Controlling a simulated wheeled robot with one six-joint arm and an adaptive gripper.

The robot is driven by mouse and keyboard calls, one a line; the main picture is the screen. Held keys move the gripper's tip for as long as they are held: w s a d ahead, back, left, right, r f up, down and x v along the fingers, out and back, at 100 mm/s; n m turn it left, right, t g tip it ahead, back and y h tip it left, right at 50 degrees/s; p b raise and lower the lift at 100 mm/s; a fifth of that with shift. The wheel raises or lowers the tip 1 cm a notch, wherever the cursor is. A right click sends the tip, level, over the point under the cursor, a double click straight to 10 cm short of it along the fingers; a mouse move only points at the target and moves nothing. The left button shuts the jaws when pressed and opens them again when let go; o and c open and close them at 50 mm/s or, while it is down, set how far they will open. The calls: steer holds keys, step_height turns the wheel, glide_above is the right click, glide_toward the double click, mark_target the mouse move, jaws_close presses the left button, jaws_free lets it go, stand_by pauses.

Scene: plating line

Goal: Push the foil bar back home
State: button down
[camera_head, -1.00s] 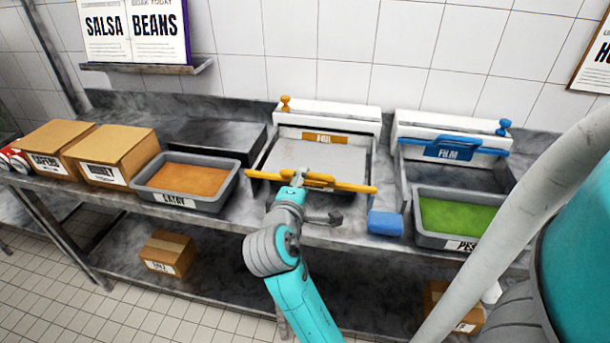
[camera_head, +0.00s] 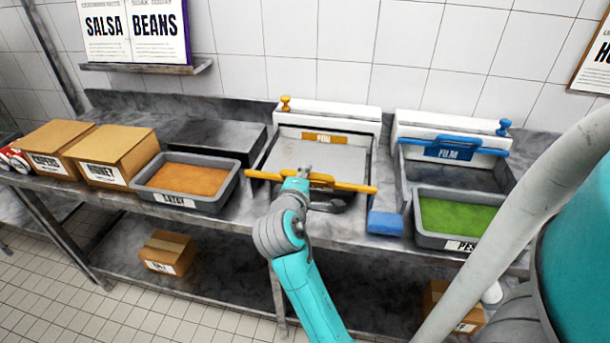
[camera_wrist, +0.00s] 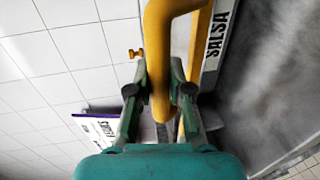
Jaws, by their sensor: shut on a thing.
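The foil bar (camera_head: 354,187) is a yellow bar with a raised handle. It lies across the front of the white foil dispenser (camera_head: 330,108), whose yellow label reads FOIL. A pale sheet (camera_head: 322,154) spans the dispenser behind the bar. My gripper (camera_head: 304,172) is at the bar's handle, left of its middle, and partly hides it. In the wrist view my gripper (camera_wrist: 160,95) has its two fingers on either side of the curved yellow handle (camera_wrist: 158,60), shut on it.
The film dispenser (camera_head: 448,135) with its blue bar stands to the right. A blue sponge (camera_head: 385,223) and a green-filled tray (camera_head: 416,234) are near the front right. An orange-filled tray (camera_head: 228,190) and boxes (camera_head: 112,152) stand to the left.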

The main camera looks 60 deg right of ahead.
steer(key=r+x, duration=0.1)
steer(key=x, duration=0.7)
steer(key=r+x, duration=0.2)
steer(key=x, duration=0.7)
steer(key=d+r+x, duration=0.1)
steer(key=r+x, duration=0.1)
steer(key=x, duration=0.6)
steer(key=shift+w+d+r, duration=0.15)
steer(key=shift+w+d, duration=0.15)
steer(key=shift+w, duration=0.15)
steer(key=c, duration=1.1)
jaws_free()
steer(key=shift+d, duration=0.1)
steer(key=shift+o, duration=0.2)
steer(key=v, duration=1.2)
steer(key=shift+s, duration=0.1)
